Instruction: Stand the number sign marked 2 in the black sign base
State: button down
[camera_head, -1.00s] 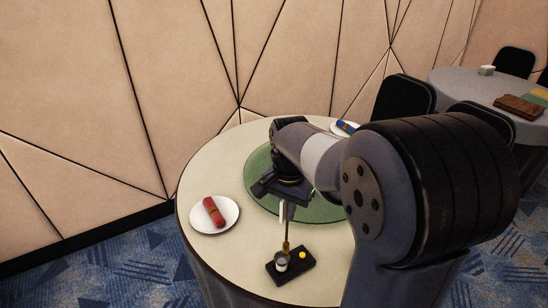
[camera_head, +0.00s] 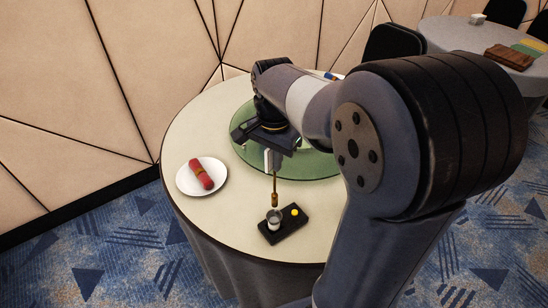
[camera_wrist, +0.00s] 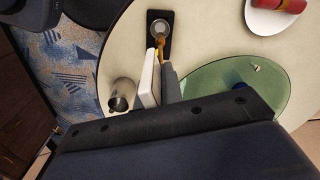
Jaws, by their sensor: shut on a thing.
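My gripper (camera_head: 272,160) is shut on the number sign, seen as a pale narrow panel (camera_wrist: 149,78) between the fingers in the wrist view. Its brass stem (camera_head: 275,188) hangs down roughly upright. The black sign base (camera_head: 290,228) lies on the round table, with a metal cup-shaped socket (camera_head: 273,217) at its left end and a yellow dot (camera_head: 294,211) at its right. The stem's lower end appears just above the socket; I cannot tell whether they touch. In the wrist view the base (camera_wrist: 153,54) is at the top. The numeral cannot be read.
A white plate (camera_head: 182,182) with a rolled red napkin (camera_head: 202,174) lies on the left of the cream table (camera_head: 225,225). A green round glass (camera_head: 318,165) lies behind. The wrist view shows a metal vessel (camera_wrist: 122,92) on the table. Another table (camera_head: 455,38) stands back right.

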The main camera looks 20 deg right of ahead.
aim_at(274, 194)
jog(key=shift+f+b, duration=2.95)
jog(key=shift+f, duration=1.65)
jog(key=shift+f+b, duration=1.45)
jog(key=shift+f, duration=0.6)
jog(key=c, duration=2)
grip_release()
jog(key=o, duration=0.5)
notch_tip(274, 194, up, 11)
jog(key=shift+f+p, duration=0.1)
jog(key=shift+p, duration=0.4)
